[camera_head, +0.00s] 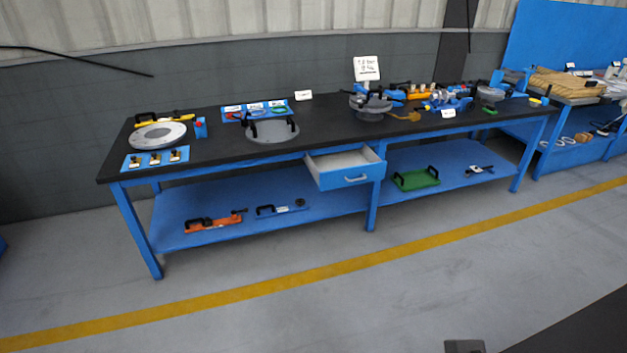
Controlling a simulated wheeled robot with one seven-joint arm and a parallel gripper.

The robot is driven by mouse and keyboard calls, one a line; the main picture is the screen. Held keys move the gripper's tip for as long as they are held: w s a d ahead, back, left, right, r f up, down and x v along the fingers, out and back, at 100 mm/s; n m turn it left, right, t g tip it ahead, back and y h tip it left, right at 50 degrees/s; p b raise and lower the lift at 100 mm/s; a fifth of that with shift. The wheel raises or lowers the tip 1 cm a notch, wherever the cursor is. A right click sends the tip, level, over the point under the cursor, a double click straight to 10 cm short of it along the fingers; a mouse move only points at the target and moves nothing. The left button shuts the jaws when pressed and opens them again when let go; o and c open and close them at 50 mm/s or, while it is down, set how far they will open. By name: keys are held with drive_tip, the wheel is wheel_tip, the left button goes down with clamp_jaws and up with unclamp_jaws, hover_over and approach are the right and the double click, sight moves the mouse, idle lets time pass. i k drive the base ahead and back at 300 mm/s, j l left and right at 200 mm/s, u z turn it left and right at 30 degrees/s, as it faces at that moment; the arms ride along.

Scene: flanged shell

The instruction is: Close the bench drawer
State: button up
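The bench drawer (350,179) is a blue-fronted box with a pale interior, under the middle of the long bench (330,141). It is pulled out towards me and stands open, and its inside looks empty. A small light handle (355,179) is on its front. The bench has a black top and a blue frame. I cannot make out my gripper in this view; only dark and grey parts show at the bottom right edge, too cropped to identify.
Tools and round flanged parts stand on the bench top. The lower shelf (325,205) holds an orange tool (210,222) and a green tray (416,179). A blue bench (570,152) stands at the right. The floor before the drawer is clear, crossed by a yellow line (300,285).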

sight(342, 161)
drive_tip(key=i+j+u, duration=0.25)
drive_tip(key=i, duration=0.35)
drive_tip(key=i+u, duration=0.3)
drive_tip(key=i, duration=0.3)
drive_tip(key=i+l+u, duration=0.25)
drive_tip(key=i, duration=0.35)
drive_tip(key=i+l+u, duration=0.1)
drive_tip(key=i+u, duration=0.2)
drive_tip(key=i, duration=0.3)
